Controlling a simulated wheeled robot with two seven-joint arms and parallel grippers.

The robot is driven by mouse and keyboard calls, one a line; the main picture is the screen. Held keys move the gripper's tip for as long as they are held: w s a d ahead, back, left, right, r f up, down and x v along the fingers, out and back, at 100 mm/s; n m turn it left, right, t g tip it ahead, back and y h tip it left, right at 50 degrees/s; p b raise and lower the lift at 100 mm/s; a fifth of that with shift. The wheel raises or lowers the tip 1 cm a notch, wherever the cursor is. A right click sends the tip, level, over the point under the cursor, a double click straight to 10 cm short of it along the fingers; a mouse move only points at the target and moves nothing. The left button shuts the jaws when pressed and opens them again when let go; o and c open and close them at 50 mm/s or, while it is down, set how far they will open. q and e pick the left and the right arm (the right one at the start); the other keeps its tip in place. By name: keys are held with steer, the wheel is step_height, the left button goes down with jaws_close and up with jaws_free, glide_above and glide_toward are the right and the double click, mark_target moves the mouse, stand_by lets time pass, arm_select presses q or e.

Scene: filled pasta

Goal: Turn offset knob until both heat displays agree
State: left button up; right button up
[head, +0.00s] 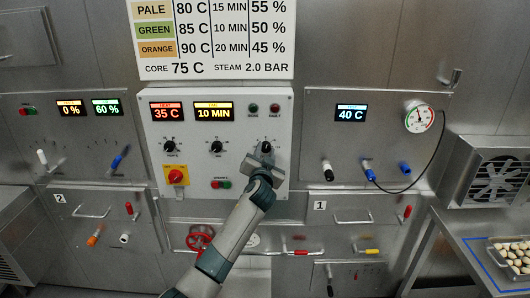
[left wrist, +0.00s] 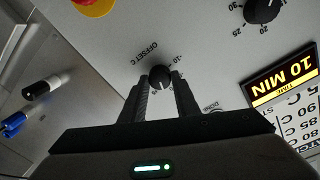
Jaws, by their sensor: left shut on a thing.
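The offset knob (left wrist: 160,77) is small, black and round, with "OFFSET C" printed beside it in the left wrist view. My left gripper (left wrist: 162,90) has its two fingers on either side of this knob and is shut on it. In the head view the left gripper (head: 264,157) covers most of the knob (head: 266,147). The heat display (head: 167,112) on the white panel reads 35 C in red. The other display (head: 351,113), on the steel panel to the right, reads 40 C in pale blue. My right gripper is not in view.
A 10 MIN display (head: 213,111), two more black knobs and a red stop button (head: 177,176) share the white panel. A dial gauge (head: 418,117) with a hanging cable is at the right. A tray of pasta (head: 513,254) stands at far right.

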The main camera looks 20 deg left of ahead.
arm_select(q)
steer(key=m+p, duration=0.1)
steer(key=m, duration=0.3)
steer(key=shift+d, duration=0.1)
steer(key=shift+m, duration=1.2)
steer(key=o, duration=1)
steer(key=shift+o, duration=0.2)
steer(key=shift+s, duration=0.15)
